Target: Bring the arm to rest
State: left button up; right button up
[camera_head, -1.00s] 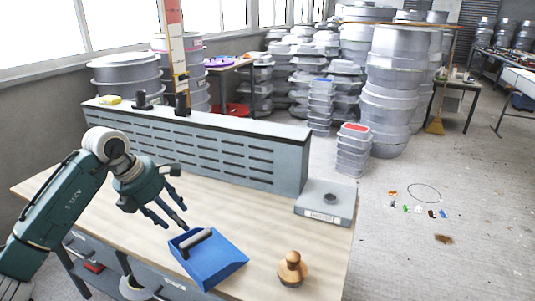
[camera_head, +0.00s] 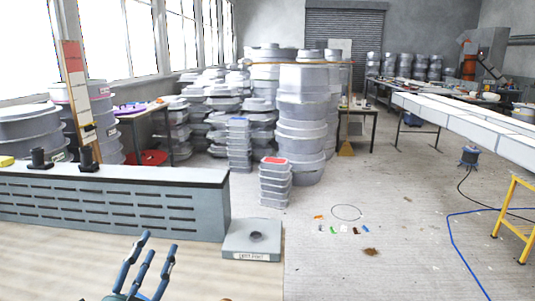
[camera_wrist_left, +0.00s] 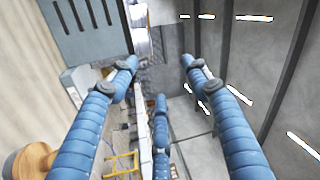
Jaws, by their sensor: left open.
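My left gripper (camera_head: 155,249) shows at the bottom edge of the head view, its blue fingers pointing up over the wooden table (camera_head: 60,265). The rest of the arm is out of the frame. In the left wrist view the gripper (camera_wrist_left: 158,75) has its three blue padded fingers spread, with nothing between them. My right gripper is in neither view.
A grey scale-like box (camera_head: 252,240) stands at the table's right end, by a slotted grey panel (camera_head: 110,206). A wooden knob-shaped object (camera_wrist_left: 32,160) is close beside a finger in the wrist view. Stacked moulds (camera_head: 303,110) stand beyond; open floor lies right.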

pick_arm(q)
jog(key=s+a+f+n+g+y, duration=0.2)
jog(key=s+f+n+g, duration=0.15)
jog(key=f, duration=0.25)
jog(key=s+a+f+n+g+y, duration=0.2)
jog(key=f+n, duration=0.2)
jog(key=f, duration=0.2)
jog(key=s+d+f+n+g+h, duration=0.1)
jog(key=s+d+f+n+g, duration=0.2)
jog(key=s+f, duration=0.4)
jog(key=s+d+f+g+h, duration=0.1)
jog(key=s+d+f+g, duration=0.25)
jog(key=s+f, duration=0.4)
jog(key=s+d+f+n+g+h, duration=0.15)
jog(key=s+f+g, duration=0.3)
jog(key=s, duration=0.55)
notch_tip(320, 180, down, 26)
jog(key=s+g+b, duration=0.1)
jog(key=s+g, duration=0.1)
jog(key=s+a+f+b, duration=0.1)
jog(key=s+a+f, duration=0.1)
jog(key=s+f, duration=1.5)
notch_tip(320, 180, down, 2)
jog(key=shift+s+a+g, duration=0.15)
jog(key=shift+a+g, duration=0.05)
jog(key=shift+g, duration=0.25)
jog(key=shift+y, duration=0.25)
